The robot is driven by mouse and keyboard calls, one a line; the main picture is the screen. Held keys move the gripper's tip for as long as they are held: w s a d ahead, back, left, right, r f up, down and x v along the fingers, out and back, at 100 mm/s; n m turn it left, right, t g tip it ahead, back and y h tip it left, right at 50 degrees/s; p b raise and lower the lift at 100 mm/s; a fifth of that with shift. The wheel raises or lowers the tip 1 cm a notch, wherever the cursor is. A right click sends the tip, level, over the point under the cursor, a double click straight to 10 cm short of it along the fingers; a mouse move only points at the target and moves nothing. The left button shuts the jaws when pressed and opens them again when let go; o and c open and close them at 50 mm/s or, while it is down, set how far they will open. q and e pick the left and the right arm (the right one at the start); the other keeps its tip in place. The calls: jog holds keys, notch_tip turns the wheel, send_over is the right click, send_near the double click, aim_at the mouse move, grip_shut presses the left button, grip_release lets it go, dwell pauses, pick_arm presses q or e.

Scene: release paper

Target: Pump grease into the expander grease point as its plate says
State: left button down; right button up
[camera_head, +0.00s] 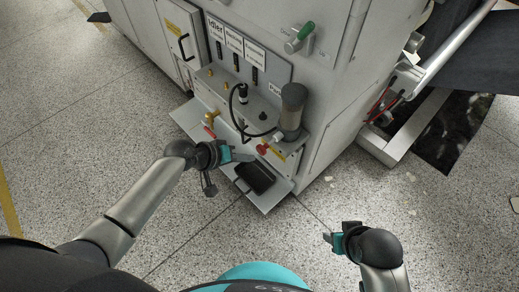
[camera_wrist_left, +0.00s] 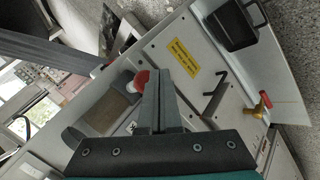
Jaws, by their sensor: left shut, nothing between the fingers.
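The grease panel (camera_head: 232,100) is on the front of a grey machine. Above it is a row of white plates (camera_head: 234,42); one starts with "Idler", and the rest is too small to read. A black hose (camera_head: 234,108) loops over the panel below a dark coupler. A grey cylinder (camera_head: 291,108) stands at the panel's right, above a red knob (camera_head: 262,148). My left gripper (camera_head: 242,156) is shut and empty in front of the panel's lower part. In the left wrist view its fingers (camera_wrist_left: 160,88) overlap the red knob's edge (camera_wrist_left: 141,82); contact is unclear. My right gripper (camera_head: 328,239) is over the floor.
A black tray (camera_head: 256,177) sits on a ledge (camera_head: 268,200) below the panel. A brass valve with a red handle (camera_head: 210,132) sticks out at left, and a black handle (camera_wrist_left: 215,95) is near it. A green knob (camera_head: 305,30) is higher up. The front floor is clear.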

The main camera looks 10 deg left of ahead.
pick_arm(q)
jog(key=s+a, duration=0.1)
jog(key=s+a+p, duration=0.1)
jog(key=s, duration=0.1)
jog(key=shift+s+a, duration=0.2)
jog(key=shift+a, duration=0.2)
pick_arm(e)
jog(key=shift+r, duration=0.6)
dwell(1.8)
